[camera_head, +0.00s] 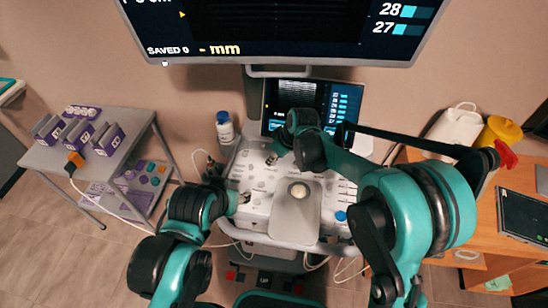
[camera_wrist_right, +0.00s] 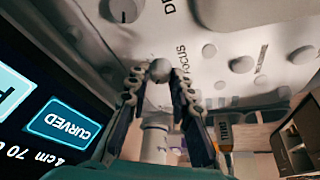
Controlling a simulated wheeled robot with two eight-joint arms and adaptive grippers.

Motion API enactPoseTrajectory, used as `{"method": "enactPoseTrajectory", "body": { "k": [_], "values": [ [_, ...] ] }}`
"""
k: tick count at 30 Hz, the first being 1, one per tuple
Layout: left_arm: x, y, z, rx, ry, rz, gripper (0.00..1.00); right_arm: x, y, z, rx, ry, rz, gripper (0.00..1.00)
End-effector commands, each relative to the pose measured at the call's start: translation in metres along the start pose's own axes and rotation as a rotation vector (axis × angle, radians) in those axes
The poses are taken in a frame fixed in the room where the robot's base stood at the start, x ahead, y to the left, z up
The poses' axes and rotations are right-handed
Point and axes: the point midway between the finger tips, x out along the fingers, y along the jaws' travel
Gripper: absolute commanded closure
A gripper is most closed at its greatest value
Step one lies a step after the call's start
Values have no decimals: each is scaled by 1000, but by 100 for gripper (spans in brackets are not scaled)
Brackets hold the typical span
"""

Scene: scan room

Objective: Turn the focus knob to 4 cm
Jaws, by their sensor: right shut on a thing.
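The focus knob (camera_wrist_right: 160,70) is a small round grey knob on the white console panel, beside the printed word FOCUS in the right wrist view. My right gripper (camera_wrist_right: 158,84) has its two fingers on either side of the knob and is shut on it. In the head view my right gripper (camera_head: 273,158) reaches the upper left of the ultrasound console (camera_head: 260,212), and the knob is too small and covered to make out. My left gripper (camera_head: 243,198) is low over the console's left edge; its fingers are too small to judge.
A small screen (camera_head: 290,105) stands behind the panel; in the wrist view the screen (camera_wrist_right: 50,120) shows CURVED and 4 cm. A large monitor (camera_head: 300,35) hangs above. A bottle (camera_head: 224,128) stands left of the console. A grey cart (camera_head: 50,158) is left, a wooden desk (camera_head: 490,225) right.

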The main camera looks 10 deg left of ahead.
Motion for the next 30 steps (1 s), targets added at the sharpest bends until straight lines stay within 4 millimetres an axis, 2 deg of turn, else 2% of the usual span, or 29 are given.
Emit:
{"method": "enactPoseTrajectory", "body": {
  "k": [21,30],
  "values": [
    [-5,0,-4,0,0,0,52,0,-3,0,376,-1,156,100],
    [-6,0,-4,0,0,0,52,1,-3,0,462,-2,190,100]
  ]
}}
